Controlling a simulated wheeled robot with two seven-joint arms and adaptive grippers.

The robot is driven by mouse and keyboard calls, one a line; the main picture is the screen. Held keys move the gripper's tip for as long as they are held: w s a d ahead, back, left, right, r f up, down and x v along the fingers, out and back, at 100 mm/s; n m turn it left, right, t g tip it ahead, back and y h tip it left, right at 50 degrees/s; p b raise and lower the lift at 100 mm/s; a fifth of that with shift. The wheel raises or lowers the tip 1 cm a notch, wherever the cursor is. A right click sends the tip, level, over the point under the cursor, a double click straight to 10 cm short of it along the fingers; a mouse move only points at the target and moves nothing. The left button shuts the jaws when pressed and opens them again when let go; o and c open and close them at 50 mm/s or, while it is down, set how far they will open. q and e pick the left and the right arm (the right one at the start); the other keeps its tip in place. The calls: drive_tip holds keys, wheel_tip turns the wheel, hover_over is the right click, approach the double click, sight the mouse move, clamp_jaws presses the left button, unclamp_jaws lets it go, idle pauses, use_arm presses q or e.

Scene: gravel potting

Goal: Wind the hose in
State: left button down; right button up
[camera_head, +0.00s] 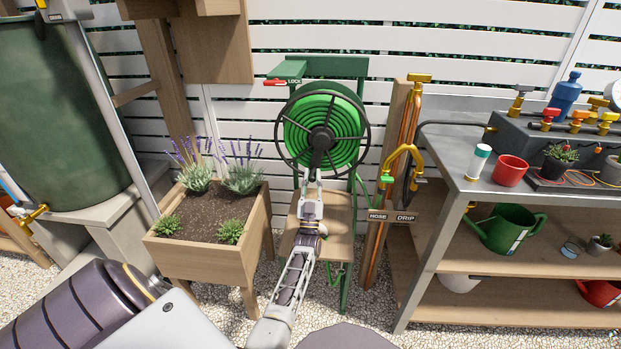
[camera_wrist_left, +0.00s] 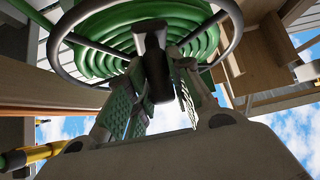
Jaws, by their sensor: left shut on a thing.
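The hose reel (camera_head: 358,112) stands in front of the white fence, with green hose wound in several coils inside a dark rim. A red lever (camera_head: 276,83) sits beside the LOCK label at the upper left of its green frame. My left gripper (camera_head: 316,168) is at the front of the reel, shut on the dark crank handle (camera_head: 320,150). In the left wrist view, the gripper's pads (camera_wrist_left: 158,104) lie on either side of the dark handle (camera_wrist_left: 156,68), with the coiled hose behind it. My right gripper is not in view.
A wooden planter (camera_head: 200,262) with lavender stands left of the reel. To the right are a post with a HOSE/DRIP sign (camera_head: 391,216), a yellow tap (camera_head: 403,153) and a metal-topped bench (camera_head: 458,181) with pots and valves. A green barrel (camera_head: 55,120) stands far left.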

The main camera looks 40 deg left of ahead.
use_arm(q)
drive_tip(key=shift+r, duration=0.25)
drive_tip(key=c, duration=1.3)
unclamp_jaws()
drive_tip(key=shift+f, duration=0.1)
drive_tip(key=shift+a, duration=0.1)
